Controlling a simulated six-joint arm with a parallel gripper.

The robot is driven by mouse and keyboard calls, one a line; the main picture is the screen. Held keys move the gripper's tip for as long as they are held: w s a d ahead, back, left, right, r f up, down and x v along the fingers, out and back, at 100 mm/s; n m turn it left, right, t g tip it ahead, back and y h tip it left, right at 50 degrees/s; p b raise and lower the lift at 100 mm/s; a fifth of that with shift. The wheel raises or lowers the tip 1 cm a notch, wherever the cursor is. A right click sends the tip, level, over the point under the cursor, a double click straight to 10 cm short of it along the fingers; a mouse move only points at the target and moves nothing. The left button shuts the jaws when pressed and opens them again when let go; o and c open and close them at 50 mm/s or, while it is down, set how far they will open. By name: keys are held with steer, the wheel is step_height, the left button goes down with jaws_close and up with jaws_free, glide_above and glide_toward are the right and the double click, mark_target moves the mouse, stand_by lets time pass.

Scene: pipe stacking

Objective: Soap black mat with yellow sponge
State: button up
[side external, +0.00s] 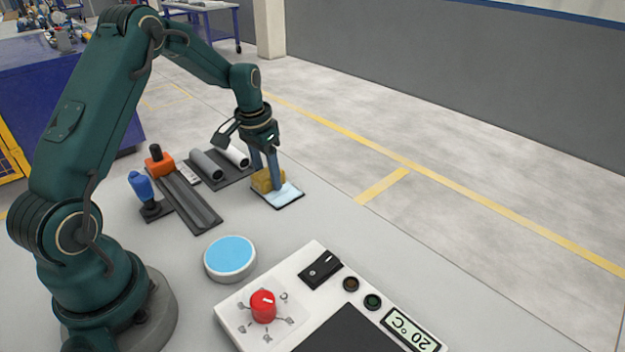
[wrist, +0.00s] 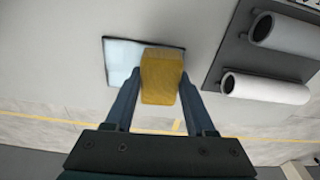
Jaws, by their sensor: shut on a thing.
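The yellow sponge (side external: 263,181) is held between the two fingers of my gripper (side external: 273,180), which is shut on it. In the wrist view the sponge (wrist: 161,78) sits between the fingertips of my gripper (wrist: 160,90). The mat (side external: 290,196) lies flat on the table, with a thin black edge and a pale blue-white surface. It also shows in the wrist view (wrist: 122,62), partly hidden behind the sponge. The sponge is over the mat; I cannot tell whether they touch.
Left of the mat, a dark holder carries a grey pipe (side external: 206,164) and a white pipe (side external: 235,156). A round dish with blue content (side external: 230,256) stands nearer my base. A control box with a red knob (side external: 263,304) is at the front. The table's far edge is close behind the mat.

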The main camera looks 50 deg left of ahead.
mark_target(292, 203)
steer(key=shift+a, duration=1.25)
steer(key=shift+d, duration=5)
step_height(292, 203, up, 8)
steer(key=shift+s, duration=0.1)
